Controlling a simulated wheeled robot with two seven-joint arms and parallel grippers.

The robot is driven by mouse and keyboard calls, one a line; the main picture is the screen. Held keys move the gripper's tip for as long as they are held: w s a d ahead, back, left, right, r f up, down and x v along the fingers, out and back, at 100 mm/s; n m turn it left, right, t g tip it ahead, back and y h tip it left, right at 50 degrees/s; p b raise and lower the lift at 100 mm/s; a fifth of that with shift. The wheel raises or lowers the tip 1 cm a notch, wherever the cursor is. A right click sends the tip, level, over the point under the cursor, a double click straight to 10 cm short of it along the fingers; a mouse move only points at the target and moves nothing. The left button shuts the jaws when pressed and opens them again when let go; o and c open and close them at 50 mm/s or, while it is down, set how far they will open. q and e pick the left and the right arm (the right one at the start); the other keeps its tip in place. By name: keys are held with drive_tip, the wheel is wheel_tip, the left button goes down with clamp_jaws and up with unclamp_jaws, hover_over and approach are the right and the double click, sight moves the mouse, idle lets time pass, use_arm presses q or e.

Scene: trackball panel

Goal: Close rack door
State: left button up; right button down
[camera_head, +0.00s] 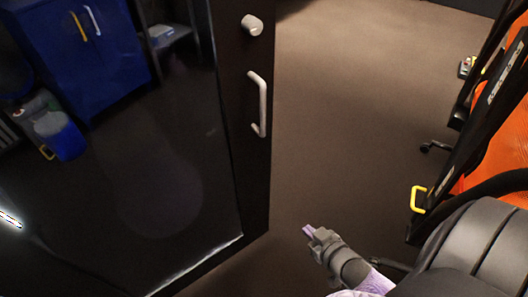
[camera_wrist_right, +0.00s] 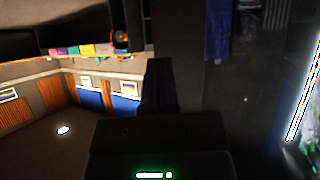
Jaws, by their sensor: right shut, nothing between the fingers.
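The rack door (camera_head: 240,180) is a dark framed panel with dark reflective glass, filling the left half of the head view. Its near-vertical free edge borders open floor, so it appears to stand open. A light grey bar handle (camera_head: 261,104) and a round grey knob (camera_head: 252,25) are on its frame. My right gripper (camera_head: 309,231) is shut and empty, low in the head view, to the right of the door's lower corner and apart from the handle. Dark glass also shows at the right of the right wrist view (camera_wrist_right: 245,110). My left gripper is not in view.
Black equipment with orange panels (camera_head: 492,125) and a yellow handle (camera_head: 417,199) stands at the right, close to my right arm. Brown carpet (camera_head: 350,90) between it and the door is clear. Blue cabinets show in the glass.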

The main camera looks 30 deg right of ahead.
sight(259, 141)
drive_tip(key=w+r+t+y+b, duration=0.2)
drive_tip(key=w+r+t, duration=0.45)
drive_tip(key=r, duration=0.65)
drive_tip(key=shift+n+g, duration=0.25)
drive_tip(key=shift+n, duration=0.15)
drive_tip(key=w+b, duration=0.1)
drive_tip(key=w, duration=0.3)
drive_tip(key=w+b, duration=0.2)
drive_tip(key=w, duration=0.3)
drive_tip(key=w+b, duration=0.2)
drive_tip(key=w, duration=0.2)
drive_tip(key=shift+w+d+f, duration=0.15)
drive_tip(key=shift+w+f, duration=0.05)
drive_tip(key=shift+f, duration=0.2)
drive_tip(key=shift+w+r, duration=0.1)
drive_tip(key=shift+w, duration=0.3)
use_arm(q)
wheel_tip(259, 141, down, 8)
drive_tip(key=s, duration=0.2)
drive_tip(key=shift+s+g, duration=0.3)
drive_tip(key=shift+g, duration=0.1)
use_arm(e)
drive_tip(key=shift+r, duration=0.1)
